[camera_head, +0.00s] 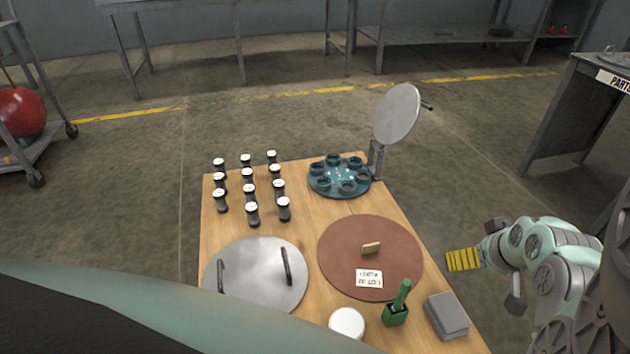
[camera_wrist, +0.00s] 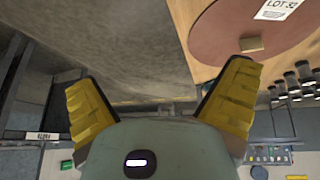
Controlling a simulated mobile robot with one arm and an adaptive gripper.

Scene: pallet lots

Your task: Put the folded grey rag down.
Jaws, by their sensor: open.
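The folded grey rag (camera_head: 447,315) lies on the wooden table at its front right corner, right of the green holder. My gripper (camera_head: 463,260) is off the table's right edge, behind and to the right of the rag, apart from it. In the wrist view my gripper (camera_wrist: 160,105) has its two yellow fingers spread wide with nothing between them. The rag does not show in the wrist view.
The table (camera_head: 305,225) also holds a brown disc (camera_head: 335,255) with a block and lot card, a metal lid (camera_head: 250,265), a teal carousel (camera_head: 340,179), several white-capped vials (camera_head: 249,205), a green holder (camera_head: 396,314) and a white round piece (camera_head: 347,322). A round plate (camera_head: 397,114) stands on a post.

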